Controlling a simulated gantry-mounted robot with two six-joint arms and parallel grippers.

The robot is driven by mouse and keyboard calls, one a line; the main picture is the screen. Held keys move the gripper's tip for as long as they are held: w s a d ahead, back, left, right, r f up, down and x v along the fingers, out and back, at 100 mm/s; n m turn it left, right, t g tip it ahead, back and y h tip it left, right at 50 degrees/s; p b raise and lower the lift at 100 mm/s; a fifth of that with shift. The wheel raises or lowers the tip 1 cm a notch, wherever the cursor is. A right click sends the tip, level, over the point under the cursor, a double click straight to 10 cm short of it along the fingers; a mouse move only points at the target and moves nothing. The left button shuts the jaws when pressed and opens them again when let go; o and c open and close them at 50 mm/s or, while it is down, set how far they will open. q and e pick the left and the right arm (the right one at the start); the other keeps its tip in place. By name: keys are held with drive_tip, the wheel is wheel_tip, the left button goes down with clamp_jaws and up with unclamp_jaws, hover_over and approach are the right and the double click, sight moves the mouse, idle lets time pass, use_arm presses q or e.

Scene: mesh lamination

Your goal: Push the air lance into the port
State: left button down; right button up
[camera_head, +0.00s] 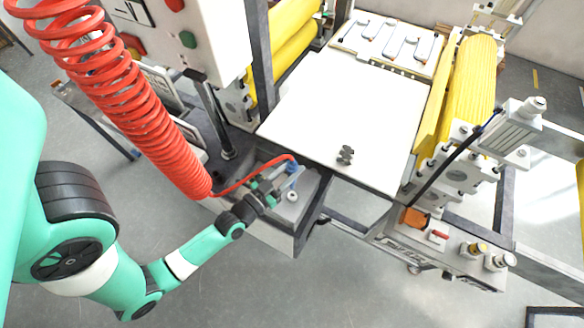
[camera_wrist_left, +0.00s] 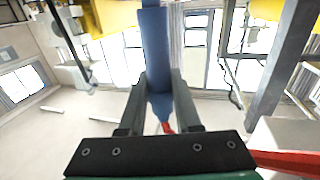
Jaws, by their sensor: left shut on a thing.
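My left gripper (camera_head: 280,180) is over the grey box (camera_head: 312,192) at the front left corner of the white panel. It is shut on the blue air lance (camera_head: 292,169), whose red hose runs back to a large red coil (camera_head: 130,95). In the left wrist view the blue lance (camera_wrist_left: 156,45) stands between the two dark fingers of the gripper (camera_wrist_left: 158,92), with a red end below. A small pale ring (camera_head: 292,197) shows on the box beside the fingers. I cannot tell whether it is the port, or whether the lance touches anything. My right gripper is not in view.
The flat white panel (camera_head: 340,110) lies on the machine bed, with a small dark fitting (camera_head: 345,155) near its front edge. Yellow rollers (camera_head: 470,90) stand to the right. A control box (camera_head: 190,35) stands at the upper left. Open floor lies in front.

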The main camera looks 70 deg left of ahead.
sight(292, 187)
use_arm(q)
drive_tip(key=shift+f+b, duration=2.6)
drive_tip(key=shift+f, duration=0.25)
drive_tip(key=shift+f, duration=0.15)
drive_tip(key=shift+f, duration=0.35)
drive_tip(key=shift+f+b, duration=2.7)
drive_tip(key=c, duration=0.5)
unclamp_jaws()
